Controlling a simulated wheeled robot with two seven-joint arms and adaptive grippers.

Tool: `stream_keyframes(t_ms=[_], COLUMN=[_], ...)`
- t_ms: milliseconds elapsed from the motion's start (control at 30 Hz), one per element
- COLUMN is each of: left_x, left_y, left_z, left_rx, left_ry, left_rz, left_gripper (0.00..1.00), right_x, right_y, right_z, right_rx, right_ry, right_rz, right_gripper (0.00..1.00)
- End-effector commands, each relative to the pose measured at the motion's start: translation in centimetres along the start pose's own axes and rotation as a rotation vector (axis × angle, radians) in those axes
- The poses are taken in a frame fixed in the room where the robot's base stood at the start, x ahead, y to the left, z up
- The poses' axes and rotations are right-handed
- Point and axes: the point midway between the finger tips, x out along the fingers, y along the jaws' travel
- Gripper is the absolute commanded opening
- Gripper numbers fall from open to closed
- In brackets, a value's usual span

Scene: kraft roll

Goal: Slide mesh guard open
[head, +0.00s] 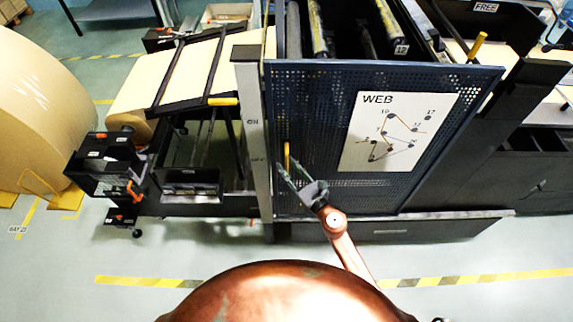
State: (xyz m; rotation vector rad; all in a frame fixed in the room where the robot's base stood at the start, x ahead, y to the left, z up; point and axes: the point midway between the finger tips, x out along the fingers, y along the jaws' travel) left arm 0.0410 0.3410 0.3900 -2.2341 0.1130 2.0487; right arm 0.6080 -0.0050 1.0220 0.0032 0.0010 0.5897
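The mesh guard (310,112) is a dark blue perforated panel in the middle of the head view. It covers the front of the machine bay and carries a white "WEB" diagram sheet (400,130). A yellow upright handle (287,152) is on its left side, near the grey post (250,120). My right gripper (286,164) reaches up to the handle from below right. Its fingers look spread, with the lower part of the handle between the tips. I cannot tell whether they touch it. My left gripper is not in view.
A large kraft roll (40,110) stands at far left. Left of the post is an unwind frame with black rails (185,95) and a black control box (105,165). Dark rollers (318,30) show behind the guard's top edge. Yellow-black floor tape (150,281) crosses clear floor in front.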

Motion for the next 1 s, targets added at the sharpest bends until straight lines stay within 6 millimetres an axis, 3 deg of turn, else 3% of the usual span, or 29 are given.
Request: stream_keyframes(t_ms=[400, 800, 1000], left_x=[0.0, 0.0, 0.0], left_y=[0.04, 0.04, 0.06], left_z=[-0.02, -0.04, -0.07], left_rx=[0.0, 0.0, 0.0], left_ry=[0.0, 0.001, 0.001], left_rz=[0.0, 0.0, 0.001], left_gripper=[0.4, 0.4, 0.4], right_x=[0.95, 0.92, 0.92], right_y=[-0.02, -0.02, -0.01], right_z=[-0.02, -0.02, -0.03], right_rx=[0.001, 0.002, 0.002], right_ry=[0.0, 0.001, 0.001], right_rz=[-0.001, 0.0, 0.0], right_gripper=[0.27, 0.0, 0.0])
